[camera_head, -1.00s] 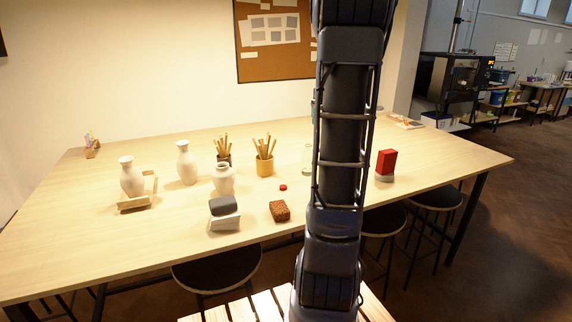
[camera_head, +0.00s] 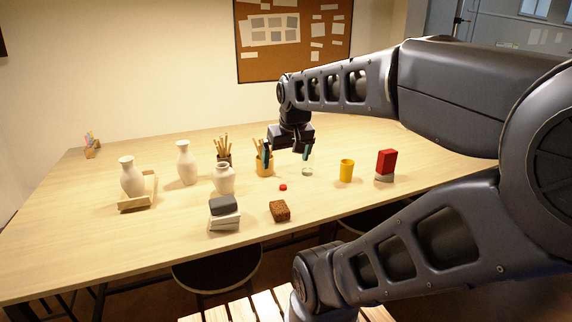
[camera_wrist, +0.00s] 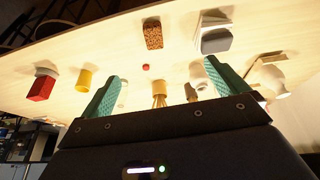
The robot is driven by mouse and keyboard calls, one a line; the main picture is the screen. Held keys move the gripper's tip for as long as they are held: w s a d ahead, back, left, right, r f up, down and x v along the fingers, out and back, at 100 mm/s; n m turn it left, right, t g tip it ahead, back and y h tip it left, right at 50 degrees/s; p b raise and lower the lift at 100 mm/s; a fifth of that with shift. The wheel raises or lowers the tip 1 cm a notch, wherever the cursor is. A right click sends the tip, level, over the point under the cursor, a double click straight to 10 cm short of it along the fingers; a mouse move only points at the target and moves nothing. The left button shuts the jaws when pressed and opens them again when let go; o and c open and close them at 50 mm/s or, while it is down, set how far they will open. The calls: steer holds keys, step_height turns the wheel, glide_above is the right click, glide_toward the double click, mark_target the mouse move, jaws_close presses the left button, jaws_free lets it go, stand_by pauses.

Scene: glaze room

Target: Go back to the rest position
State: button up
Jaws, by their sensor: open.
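My gripper (camera_head: 286,156) is open and empty, reaching out over the table (camera_head: 110,235) with its fingers pointing down. In the head view it hangs in front of the tan cup of wooden tools (camera_head: 259,169) and beside a clear glass jar (camera_head: 307,166). The wrist view shows the two green fingers of my gripper (camera_wrist: 158,92) wide apart, with nothing held between them. A small red disc (camera_wrist: 146,67) lies on the tabletop beyond them in that view.
White vases (camera_head: 187,164) stand left, one by a wooden stand (camera_head: 137,202). A grey block on a white piece (camera_head: 224,213), a brown sponge (camera_head: 280,211), a yellow cup (camera_head: 346,171) and a red block (camera_head: 386,162) also stand on the table. The left front tabletop is clear.

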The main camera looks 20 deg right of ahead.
steer(key=shift+s+a+f, duration=0.3)
steer(key=shift+s, duration=0.2)
steer(key=shift+s+a+f, duration=0.25)
steer(key=shift+s+f, duration=0.05)
steer(key=shift+s, duration=0.15)
stand_by(0.7)
